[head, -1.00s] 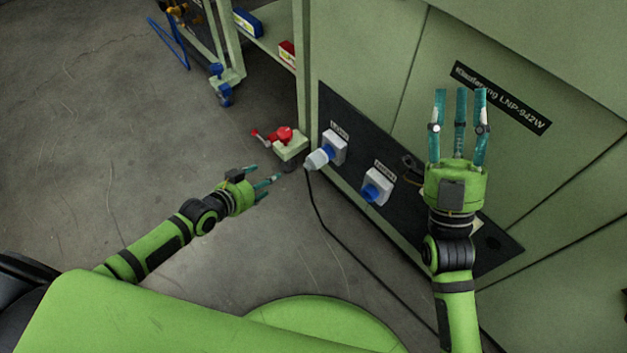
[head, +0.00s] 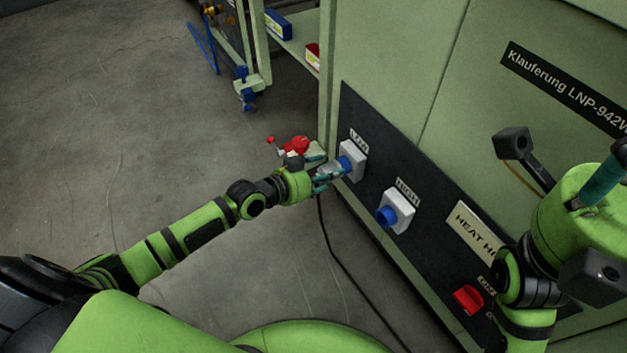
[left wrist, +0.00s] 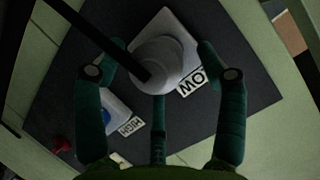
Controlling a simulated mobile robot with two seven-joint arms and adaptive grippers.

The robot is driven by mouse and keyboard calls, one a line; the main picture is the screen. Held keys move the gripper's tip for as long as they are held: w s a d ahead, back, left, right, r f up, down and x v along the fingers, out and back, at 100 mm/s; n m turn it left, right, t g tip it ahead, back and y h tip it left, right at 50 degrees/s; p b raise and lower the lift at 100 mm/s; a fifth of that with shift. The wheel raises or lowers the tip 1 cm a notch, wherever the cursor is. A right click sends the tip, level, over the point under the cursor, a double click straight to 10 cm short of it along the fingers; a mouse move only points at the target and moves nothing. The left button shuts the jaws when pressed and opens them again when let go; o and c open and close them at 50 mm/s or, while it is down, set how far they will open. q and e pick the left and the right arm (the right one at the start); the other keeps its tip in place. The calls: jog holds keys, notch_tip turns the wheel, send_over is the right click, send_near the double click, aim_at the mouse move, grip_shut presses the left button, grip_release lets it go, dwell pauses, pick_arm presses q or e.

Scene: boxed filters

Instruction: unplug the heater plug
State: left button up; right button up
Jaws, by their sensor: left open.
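The heater plug (head: 329,171) is a pale plug with a black cable, seated in the blue-ringed LOW socket (head: 353,161) on the dark panel. In the left wrist view the plug (left wrist: 157,62) sits between my spread fingers, its cable crossing the upper left. My left gripper (head: 322,178) is open around the plug; I cannot tell whether any finger touches it. The left gripper also shows in the left wrist view (left wrist: 158,85). My right gripper (head: 604,180) is at the right edge, with a finger cut off by the frame, so its opening is unclear.
The HIGH socket (head: 395,211) with a blue cover is to the right of the LOW one. A red switch (head: 468,299) sits lower on the panel. A red-handled valve (head: 295,146) is just behind my left gripper. The black cable (head: 345,262) hangs to the floor.

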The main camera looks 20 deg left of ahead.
pick_arm(q)
jog(key=shift+w+d, duration=0.1)
jog(key=shift+w, duration=0.15)
jog(key=c, duration=1.2)
jog(key=shift+s+a+r, duration=0.1)
jog(key=shift+s+a, duration=0.05)
jog(key=shift+a, duration=0.05)
jog(key=shift+s+a, duration=0.65)
jog(key=shift+s+a+p, duration=0.25)
jog(key=shift+s+a, duration=0.1)
jog(key=shift+s, duration=0.25)
jog(key=shift+s+a+p, duration=0.2)
jog(key=shift+s+a, duration=0.1)
jog(key=shift+s, duration=0.25)
jog(key=shift+s, duration=0.1)
jog(key=shift+s+a, duration=0.2)
